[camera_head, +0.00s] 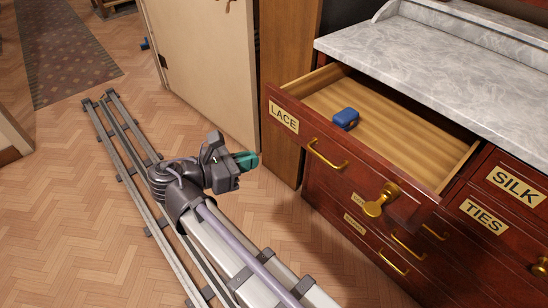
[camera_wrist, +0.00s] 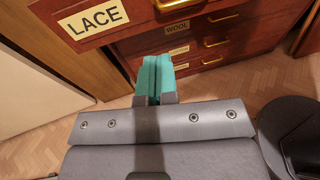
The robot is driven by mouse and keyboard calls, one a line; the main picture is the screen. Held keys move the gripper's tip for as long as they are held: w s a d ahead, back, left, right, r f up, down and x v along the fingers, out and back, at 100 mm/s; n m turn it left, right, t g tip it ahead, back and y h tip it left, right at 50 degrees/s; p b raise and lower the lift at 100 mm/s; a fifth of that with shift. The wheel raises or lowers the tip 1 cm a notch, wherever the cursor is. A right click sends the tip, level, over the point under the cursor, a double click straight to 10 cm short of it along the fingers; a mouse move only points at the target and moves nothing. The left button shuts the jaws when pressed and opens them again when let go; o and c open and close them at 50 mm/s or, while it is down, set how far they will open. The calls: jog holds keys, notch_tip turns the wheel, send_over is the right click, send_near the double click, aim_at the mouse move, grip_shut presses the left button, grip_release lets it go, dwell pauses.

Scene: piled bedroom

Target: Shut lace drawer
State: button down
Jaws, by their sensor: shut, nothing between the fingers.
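The lace drawer (camera_head: 365,153) is the top left drawer of the red-brown dresser. It stands pulled out, with its wooden inside showing. In the wrist view, the LACE label (camera_wrist: 92,19) is at the upper left. My gripper (camera_head: 246,160) is shut and empty, left of the drawer front and apart from it. Its teal fingers (camera_wrist: 156,75) point towards the dresser in the wrist view.
Lower drawers, one labelled WOOL (camera_wrist: 177,29), look shut. Drawers labelled SILK (camera_head: 517,184) and TIES (camera_head: 483,216) are at the right. A grey marble top (camera_head: 430,60) covers the dresser. A pale door (camera_head: 205,65) stands behind my gripper.

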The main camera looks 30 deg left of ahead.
jog(key=b+x, duration=0.2)
jog(key=x, duration=1.1)
jog(key=shift+w, duration=0.1)
